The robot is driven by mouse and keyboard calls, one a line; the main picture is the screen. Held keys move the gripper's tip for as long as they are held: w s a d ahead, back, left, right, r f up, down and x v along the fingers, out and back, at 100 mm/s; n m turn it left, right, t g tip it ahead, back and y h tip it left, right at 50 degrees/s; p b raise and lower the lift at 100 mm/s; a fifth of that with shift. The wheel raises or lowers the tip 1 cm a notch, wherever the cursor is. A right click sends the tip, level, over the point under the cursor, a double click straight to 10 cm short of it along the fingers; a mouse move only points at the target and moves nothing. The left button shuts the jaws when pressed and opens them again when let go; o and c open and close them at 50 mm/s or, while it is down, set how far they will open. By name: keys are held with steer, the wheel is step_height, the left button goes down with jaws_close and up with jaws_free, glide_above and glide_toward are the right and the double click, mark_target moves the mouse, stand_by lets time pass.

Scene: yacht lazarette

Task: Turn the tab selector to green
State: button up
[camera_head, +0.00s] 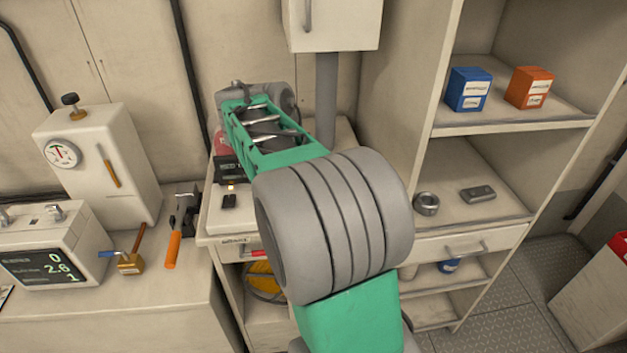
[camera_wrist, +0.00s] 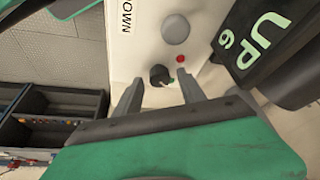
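In the wrist view a small dark knob (camera_wrist: 159,75) with a short tab, which looks like the tab selector, sits on a pale panel (camera_wrist: 146,42). A red dot (camera_wrist: 180,58) is beside it, and a larger grey round button (camera_wrist: 175,29) is farther up. I see no green mark on the panel. My gripper (camera_wrist: 160,82) is open, its two grey fingers pointing at the panel on either side of the knob with a visible gap. I cannot tell whether the fingertips touch the panel. In the head view my arm hides the fingers.
A dark display reading "UP 6" (camera_wrist: 258,40) stands close on the right in the wrist view. In the head view, the bench holds a gauge box (camera_head: 98,150), a meter (camera_head: 50,250), a padlock (camera_head: 129,263) and an orange-handled tool (camera_head: 173,249). Shelves (camera_head: 515,122) stand right.

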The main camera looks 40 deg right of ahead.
steer(key=p+v, duration=0.2)
steer(key=v, duration=0.5)
steer(key=shift+a+r, duration=0.25)
steer(key=shift+r, duration=0.1)
